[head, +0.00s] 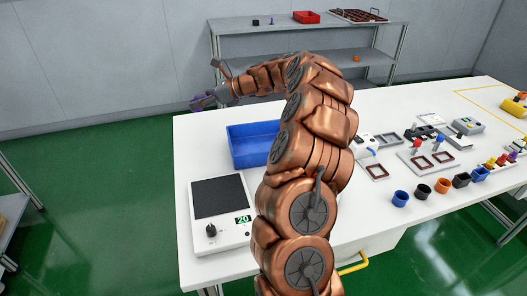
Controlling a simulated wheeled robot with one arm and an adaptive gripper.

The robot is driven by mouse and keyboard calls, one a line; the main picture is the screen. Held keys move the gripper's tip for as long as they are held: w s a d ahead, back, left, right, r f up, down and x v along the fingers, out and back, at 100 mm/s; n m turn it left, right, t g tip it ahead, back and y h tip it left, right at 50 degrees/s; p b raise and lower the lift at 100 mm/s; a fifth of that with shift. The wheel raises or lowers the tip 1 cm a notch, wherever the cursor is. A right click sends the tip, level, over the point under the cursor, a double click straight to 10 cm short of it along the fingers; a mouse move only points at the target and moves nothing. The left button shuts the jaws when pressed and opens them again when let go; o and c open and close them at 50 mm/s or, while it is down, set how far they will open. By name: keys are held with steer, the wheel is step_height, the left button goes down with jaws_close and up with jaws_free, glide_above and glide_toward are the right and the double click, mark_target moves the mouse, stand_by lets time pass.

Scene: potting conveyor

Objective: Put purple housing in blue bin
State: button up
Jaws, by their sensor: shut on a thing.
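The purple housing (199,103) is small and partly hidden at the tip of my gripper (207,99). My gripper is shut on it and holds it up, near the far left corner of the white table in the picture. The blue bin (240,163) is an open rectangular tray on the left part of the table. Its right side is hidden behind my arm. The part of its inside that shows looks empty. The gripper and housing appear above and left of the bin in the picture, apart from it.
A scale (220,204) with a dark plate stands in front of the bin. Several small coloured cups, such as a blue one (400,198), and fixtures stand on the right part of the table. A grey shelf (262,56) with a red bin (306,17) stands behind.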

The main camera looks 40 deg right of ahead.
mark_target(243, 152)
steer(key=s+d+f+n+g+y+b, duration=0.1)
steer(key=s+d+n+g, duration=0.15)
steer(key=s, duration=0.35)
steer(key=s+d+f+n+g+y, duration=0.1)
steer(key=s+d+f+y, duration=0.15)
steer(key=s, duration=0.45)
steer(key=shift+n+h, duration=0.25)
steer(key=shift+h, duration=0.1)
steer(key=shift+d+f, duration=0.15)
steer(key=shift+f, duration=1.35)
steer(key=shift+d+f, duration=0.15)
steer(key=shift+f, duration=1.3)
steer(key=shift+d+f, duration=0.15)
steer(key=shift+f, duration=1.35)
steer(key=shift+f, duration=0.1)
steer(key=o, duration=0.8)
